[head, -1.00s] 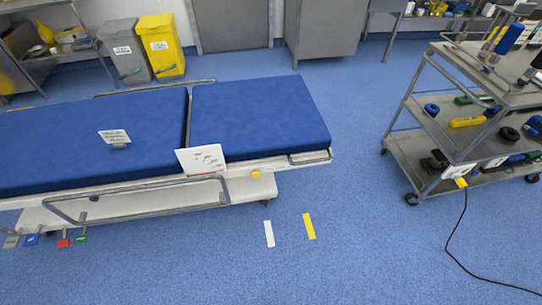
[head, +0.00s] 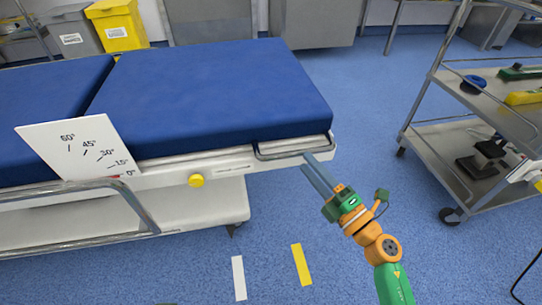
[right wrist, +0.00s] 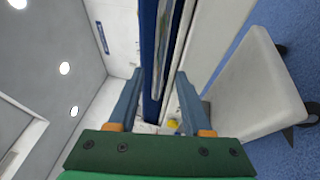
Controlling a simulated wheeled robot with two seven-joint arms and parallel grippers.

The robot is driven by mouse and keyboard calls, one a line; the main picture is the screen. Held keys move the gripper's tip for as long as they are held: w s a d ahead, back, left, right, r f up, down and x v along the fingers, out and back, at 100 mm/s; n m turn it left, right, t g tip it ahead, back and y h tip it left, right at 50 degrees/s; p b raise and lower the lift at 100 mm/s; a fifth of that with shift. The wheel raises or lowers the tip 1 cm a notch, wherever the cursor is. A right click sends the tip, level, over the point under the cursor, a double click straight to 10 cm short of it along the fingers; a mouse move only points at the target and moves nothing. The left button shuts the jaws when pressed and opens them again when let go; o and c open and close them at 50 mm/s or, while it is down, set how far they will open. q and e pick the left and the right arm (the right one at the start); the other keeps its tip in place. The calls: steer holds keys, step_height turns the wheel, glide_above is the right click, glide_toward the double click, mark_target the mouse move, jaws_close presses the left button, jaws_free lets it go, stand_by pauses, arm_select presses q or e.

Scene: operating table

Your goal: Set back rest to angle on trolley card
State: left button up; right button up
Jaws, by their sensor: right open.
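The blue back rest section (head: 215,95) of the operating table lies flat. A metal handle loop (head: 292,152) sits at its near right end. A white angle scale (head: 75,145) marked 0° to 60° stands on the table's side, with a red mark near 0°. A yellow knob (head: 196,180) is on the side rail. My right gripper (head: 307,162) is open, its fingertips close to the handle's right end; contact cannot be told. In the right wrist view the open fingers (right wrist: 158,88) point along the blue pad's edge. My left gripper is out of view.
A metal trolley (head: 455,185) stands at the right, with a white card (head: 524,172) on its side, unreadable here. White (head: 239,278) and yellow (head: 301,264) floor strips lie in front. Open blue floor separates table and trolley. A yellow bin (head: 120,30) stands behind.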

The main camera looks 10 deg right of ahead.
mark_target(298, 151)
steer(key=x, duration=0.5)
steer(key=shift+s+r, duration=0.1)
steer(key=shift+r, duration=0.05)
jaws_close()
stand_by(1.1)
